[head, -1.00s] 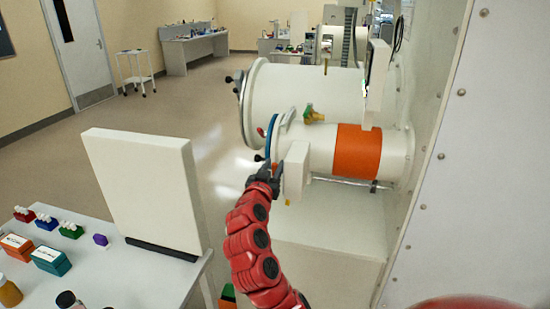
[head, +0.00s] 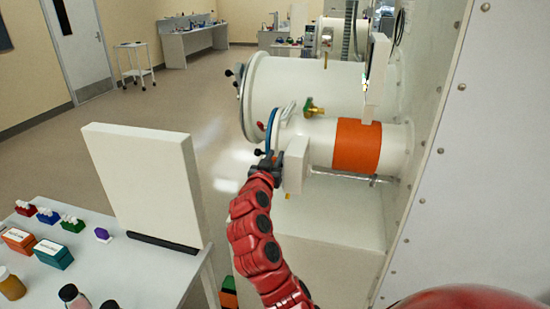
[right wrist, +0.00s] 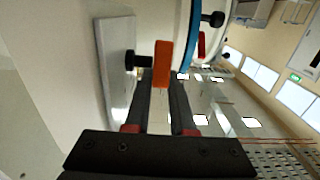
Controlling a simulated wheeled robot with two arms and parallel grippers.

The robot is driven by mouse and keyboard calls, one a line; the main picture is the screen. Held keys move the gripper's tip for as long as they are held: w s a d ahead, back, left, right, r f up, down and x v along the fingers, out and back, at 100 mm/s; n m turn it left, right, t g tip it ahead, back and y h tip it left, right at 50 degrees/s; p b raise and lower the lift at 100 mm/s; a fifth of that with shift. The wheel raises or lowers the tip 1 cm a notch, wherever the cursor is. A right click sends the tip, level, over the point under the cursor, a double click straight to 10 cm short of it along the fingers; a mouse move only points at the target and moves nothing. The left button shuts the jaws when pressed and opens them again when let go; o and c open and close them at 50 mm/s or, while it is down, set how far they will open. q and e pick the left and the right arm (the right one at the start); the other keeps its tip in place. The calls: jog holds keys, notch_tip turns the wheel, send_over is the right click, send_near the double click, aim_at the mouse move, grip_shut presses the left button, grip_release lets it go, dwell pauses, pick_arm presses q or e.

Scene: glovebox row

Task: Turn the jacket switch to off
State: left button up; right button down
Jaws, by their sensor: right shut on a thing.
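The jacket switch shows in the right wrist view as an orange lever (right wrist: 163,64) beside a black post on a pale box face (right wrist: 117,70). That white box (head: 297,165) sits on the side of the small antechamber cylinder in the head view; its switch face is turned away there. My right gripper (head: 270,158) is at the left side of this box. In the right wrist view its two dark fingers (right wrist: 160,92) are shut around the lower part of the orange lever. My left gripper is not in view.
The small cylinder has an orange band (head: 357,147) and a blue-rimmed door (head: 273,128). A larger cylinder (head: 310,85) lies behind it. A table (head: 75,220) with a white panel (head: 148,185) and small racks stands at the left. The floor between is clear.

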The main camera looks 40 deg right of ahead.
jog(key=shift+w+d+f+g+y+b, duration=0.2)
jog(key=shift+g+y+b, duration=0.25)
jog(key=shift+g+y, duration=0.2)
jog(key=c, duration=1)
grip_release()
jog(key=shift+c, duration=0.2)
jog(key=shift+s, duration=0.1)
jog(key=shift+a+r, duration=0.1)
jog(key=shift+s+a, duration=0.2)
jog(key=shift+a, duration=0.05)
jog(key=b+v, duration=0.2)
jog(key=v, duration=1.4)
jog(key=shift+s, duration=0.35)
